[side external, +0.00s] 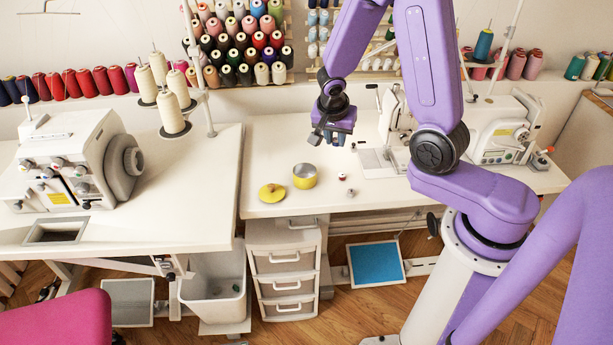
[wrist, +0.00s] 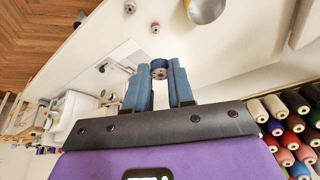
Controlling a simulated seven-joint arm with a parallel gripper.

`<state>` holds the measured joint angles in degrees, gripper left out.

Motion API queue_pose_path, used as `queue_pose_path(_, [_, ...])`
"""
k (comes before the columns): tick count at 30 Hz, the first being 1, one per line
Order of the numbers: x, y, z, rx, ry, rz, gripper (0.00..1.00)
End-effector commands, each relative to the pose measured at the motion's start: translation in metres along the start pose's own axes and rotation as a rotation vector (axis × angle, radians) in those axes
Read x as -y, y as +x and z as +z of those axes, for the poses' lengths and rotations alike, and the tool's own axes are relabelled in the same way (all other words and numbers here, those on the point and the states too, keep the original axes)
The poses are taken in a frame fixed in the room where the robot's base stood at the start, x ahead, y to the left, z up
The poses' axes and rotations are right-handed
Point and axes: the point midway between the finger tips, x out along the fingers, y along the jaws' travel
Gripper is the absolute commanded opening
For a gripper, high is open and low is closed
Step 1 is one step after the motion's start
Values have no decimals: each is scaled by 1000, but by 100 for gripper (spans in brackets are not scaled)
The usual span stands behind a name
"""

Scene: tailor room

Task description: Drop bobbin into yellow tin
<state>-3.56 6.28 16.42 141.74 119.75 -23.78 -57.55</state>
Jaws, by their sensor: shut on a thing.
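The yellow tin (side external: 305,183) stands open on the white table, and part of it shows at the top edge of the wrist view (wrist: 205,10). My gripper (side external: 336,138) is above the table, behind and to the right of the tin, pointing down. In the wrist view its blue fingers (wrist: 160,82) are closed on a bobbin with blue thread (wrist: 159,70), at their tips. In the side view the held bobbin is too small to make out. Two loose bobbins lie right of the tin, one with reddish thread (side external: 342,176) and a pale one (side external: 350,192).
A yellow lid (side external: 271,193) lies flat left of the tin. A sewing machine (side external: 392,120) stands right of my gripper. Racks of thread spools (side external: 240,50) line the wall behind. The tabletop around the tin is mostly clear.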

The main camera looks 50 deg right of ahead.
Motion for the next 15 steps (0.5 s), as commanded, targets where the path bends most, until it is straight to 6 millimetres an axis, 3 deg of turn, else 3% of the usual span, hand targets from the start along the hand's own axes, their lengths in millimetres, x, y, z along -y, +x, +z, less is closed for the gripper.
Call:
queue_pose_path(11, [1,1,-1,0,0,0,0])
queue_pose_path(15, [16,6,-7,-2,1,-1,0])
